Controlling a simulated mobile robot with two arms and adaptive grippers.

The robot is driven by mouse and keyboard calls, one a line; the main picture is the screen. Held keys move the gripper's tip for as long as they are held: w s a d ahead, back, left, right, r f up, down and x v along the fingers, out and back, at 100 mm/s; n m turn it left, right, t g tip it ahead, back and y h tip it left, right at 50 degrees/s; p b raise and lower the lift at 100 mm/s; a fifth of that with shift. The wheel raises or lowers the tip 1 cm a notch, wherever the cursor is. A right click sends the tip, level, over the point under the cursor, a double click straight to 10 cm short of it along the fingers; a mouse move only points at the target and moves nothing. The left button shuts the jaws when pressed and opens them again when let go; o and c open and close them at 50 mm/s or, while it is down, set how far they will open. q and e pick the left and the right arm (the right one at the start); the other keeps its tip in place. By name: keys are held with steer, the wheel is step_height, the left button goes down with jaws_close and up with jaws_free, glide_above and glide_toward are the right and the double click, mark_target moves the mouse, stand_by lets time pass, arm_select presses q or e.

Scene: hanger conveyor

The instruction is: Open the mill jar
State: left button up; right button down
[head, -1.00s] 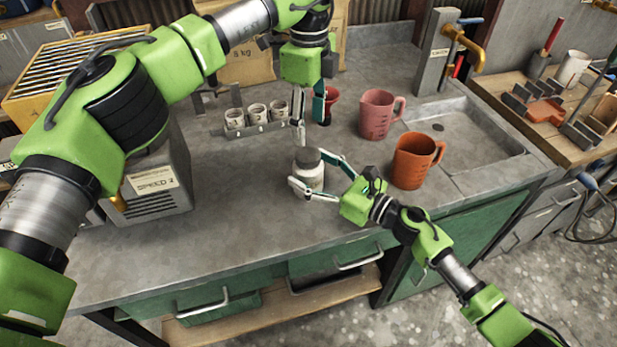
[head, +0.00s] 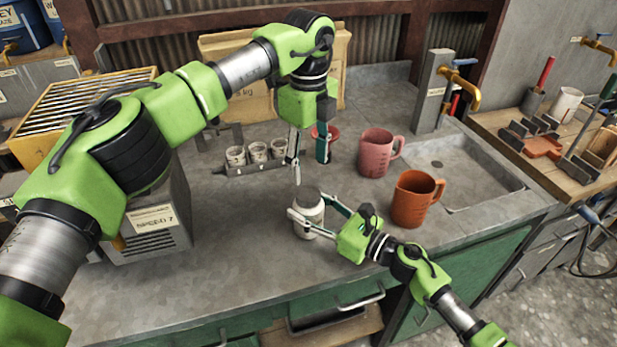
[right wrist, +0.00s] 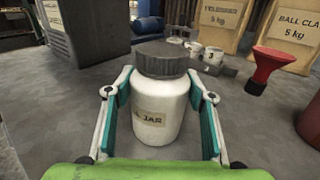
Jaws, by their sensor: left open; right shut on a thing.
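The mill jar (head: 309,222) is a white jar with a dark grey lid (head: 308,196), upright on the grey worktop. In the right wrist view the jar (right wrist: 158,112) stands between the finger pads, its lid (right wrist: 163,58) on top and its label partly readable as "L JAR". My right gripper (head: 310,213) is shut on the jar's body from the side; it also shows in the right wrist view (right wrist: 161,105). My left gripper (head: 309,164) points down, open and empty, above and apart from the lid.
A pink jug (head: 376,153) and an orange jug (head: 411,203) stand right of the jar. A red funnel (right wrist: 274,70) and a rack of small cups (head: 257,152) are behind it. A grey machine (head: 160,225) stands at left. The front worktop is clear.

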mark_target(308, 193)
arm_select(q)
steer(key=m, duration=0.3)
steer(key=shift+m, duration=0.4)
steer(key=m, duration=0.7)
steer(key=shift+m, duration=0.4)
steer(key=m, duration=0.3)
steer(key=shift+m, duration=0.4)
steer(key=m, duration=0.3)
steer(key=shift+m, duration=0.4)
steer(key=m, duration=0.9)
steer(key=shift+m, duration=0.3)
steer(key=m, duration=0.3)
steer(key=shift+m, duration=0.4)
steer(key=m, duration=0.5)
steer(key=shift+m, duration=0.3)
steer(key=m, duration=0.3)
steer(key=shift+m, duration=0.4)
steer(key=m, duration=0.4)
steer(key=shift+m, duration=0.3)
steer(key=shift+f+m, duration=0.3)
steer(key=shift+f, duration=3.7)
